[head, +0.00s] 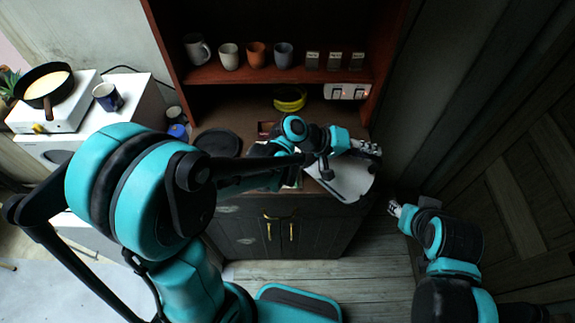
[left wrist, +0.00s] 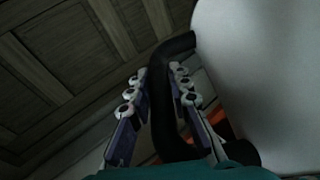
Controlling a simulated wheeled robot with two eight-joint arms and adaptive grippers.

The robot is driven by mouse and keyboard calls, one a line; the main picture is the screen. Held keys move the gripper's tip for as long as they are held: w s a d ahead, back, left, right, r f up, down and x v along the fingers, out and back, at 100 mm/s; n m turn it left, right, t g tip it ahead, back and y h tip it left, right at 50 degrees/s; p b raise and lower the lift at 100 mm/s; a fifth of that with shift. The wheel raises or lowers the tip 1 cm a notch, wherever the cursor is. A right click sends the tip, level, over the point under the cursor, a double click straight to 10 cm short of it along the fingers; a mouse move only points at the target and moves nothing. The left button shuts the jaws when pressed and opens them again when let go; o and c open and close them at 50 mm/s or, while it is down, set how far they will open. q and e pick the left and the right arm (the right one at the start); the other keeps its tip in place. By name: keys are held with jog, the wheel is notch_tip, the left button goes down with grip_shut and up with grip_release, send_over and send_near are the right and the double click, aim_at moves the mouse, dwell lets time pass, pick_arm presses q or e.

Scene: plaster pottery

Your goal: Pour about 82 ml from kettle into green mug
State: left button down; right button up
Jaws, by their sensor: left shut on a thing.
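The kettle shows as a large white body (left wrist: 265,75) with a black handle (left wrist: 167,100) in the left wrist view. My left gripper (left wrist: 158,92) has its fingers on either side of this handle, shut on it. In the head view the kettle's pale body (head: 350,182) appears below my left gripper (head: 368,150), at the right front of the dark cabinet. I cannot make out a green mug; my left arm covers much of the counter. My right gripper (head: 396,208) is apart, right of the cabinet, with its finger opening unclear.
A shelf (head: 275,74) holds a grey mug (head: 197,49), a cream mug (head: 229,56), an orange mug (head: 257,55), a blue-grey mug (head: 284,55) and small jars. A yellow item (head: 290,99) and a dark round plate (head: 218,142) are on the counter. A wooden wall is at right.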

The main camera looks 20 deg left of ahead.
pick_arm(q)
jog(key=d+f+m+y+b, duration=0.2)
jog(key=d+f+y+b, duration=0.2)
jog(key=d+f+y, duration=0.4)
jog(key=shift+f+y, duration=1.1)
jog(key=shift+f, duration=0.05)
pick_arm(e)
jog(key=shift+f, duration=1.65)
